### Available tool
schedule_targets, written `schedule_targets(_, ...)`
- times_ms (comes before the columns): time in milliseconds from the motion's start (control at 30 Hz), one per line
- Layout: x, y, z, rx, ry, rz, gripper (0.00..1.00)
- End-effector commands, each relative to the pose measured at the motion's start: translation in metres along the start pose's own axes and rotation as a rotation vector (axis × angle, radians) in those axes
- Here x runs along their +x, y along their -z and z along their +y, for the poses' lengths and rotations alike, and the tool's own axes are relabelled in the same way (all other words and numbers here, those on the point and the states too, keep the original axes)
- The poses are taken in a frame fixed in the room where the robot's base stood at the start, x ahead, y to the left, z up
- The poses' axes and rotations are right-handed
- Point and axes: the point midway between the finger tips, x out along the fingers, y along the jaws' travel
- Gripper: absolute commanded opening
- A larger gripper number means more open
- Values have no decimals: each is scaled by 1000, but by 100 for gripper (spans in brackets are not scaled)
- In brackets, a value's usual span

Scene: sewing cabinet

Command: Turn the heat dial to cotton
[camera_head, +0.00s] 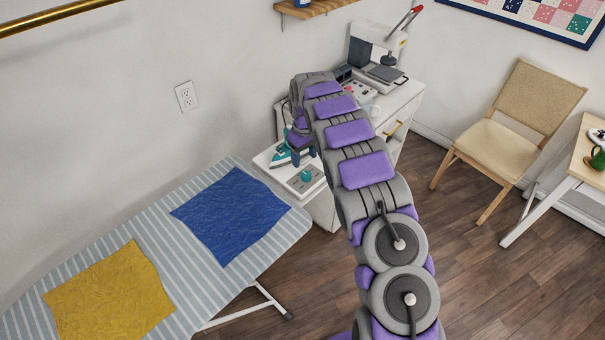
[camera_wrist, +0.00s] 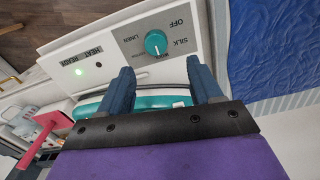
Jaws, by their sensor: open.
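The heat dial is a round teal knob on a white panel; it shows in the wrist view (camera_wrist: 155,43) and in the head view (camera_head: 306,174). In the head view my gripper (camera_head: 301,141) is above the iron station, partly hidden by my arm.
A teal and white iron (camera_head: 282,154) stands beside the dial, close under my fingers. A green light (camera_wrist: 78,72) glows by HEAT READY. The striped ironing board (camera_head: 282,228) with blue cloth (camera_head: 230,213) and yellow cloth (camera_head: 108,295) is to the left.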

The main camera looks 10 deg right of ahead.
Motion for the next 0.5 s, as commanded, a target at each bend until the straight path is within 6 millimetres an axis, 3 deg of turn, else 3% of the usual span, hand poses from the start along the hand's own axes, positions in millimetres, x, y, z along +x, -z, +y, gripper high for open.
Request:
schedule_targets(300,59,3,-6,2,-6,-4,64)
schedule_targets(500,78,4,-9,0,-10,-6,64)
